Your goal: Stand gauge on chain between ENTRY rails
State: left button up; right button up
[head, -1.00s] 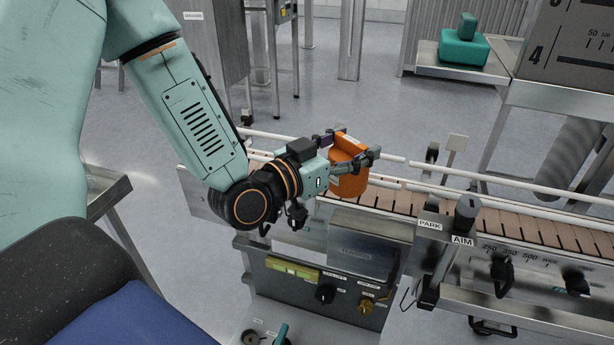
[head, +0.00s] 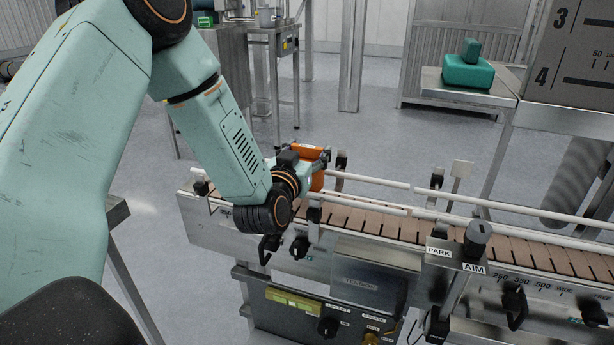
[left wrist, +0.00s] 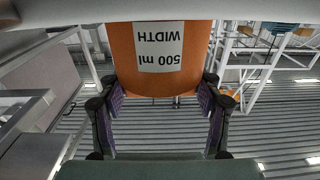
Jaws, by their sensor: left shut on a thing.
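The orange gauge (head: 317,178) is in my left gripper (head: 322,160), over the left part of the conveyor in the head view, partly hidden by the gripper and wrist. In the left wrist view the gauge (left wrist: 123,62) shows a white label reading "500 ml WIDTH", upside down, between the two purple-padded fingers of the gripper (left wrist: 160,108). The chain (head: 385,224) is a run of brown slats between white rails (head: 370,184). I cannot tell whether the gauge touches the chain. No ENTRY label is readable. My right gripper is not in view.
A grey post marked PARK and AIM (head: 478,238) stands at the conveyor's near side. A control panel (head: 320,318) is below. A teal block (head: 466,72) rests on a stand at the back right. The chain right of my gripper is clear.

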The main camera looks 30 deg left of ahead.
pick_arm(q)
jog(key=shift+w+d+f, duration=0.1)
jog(key=shift+d+f, duration=0.15)
jog(key=shift+f, duration=0.4)
notch_tip(320, 180, down, 2)
jog(key=shift+f+b, duration=0.15)
jog(key=shift+b, duration=0.4)
jog(key=shift+a+f, duration=0.2)
jog(key=shift+f, duration=0.05)
jog(key=shift+d, duration=0.1)
jog(key=shift+d+f, duration=0.1)
jog(key=o, duration=1.3)
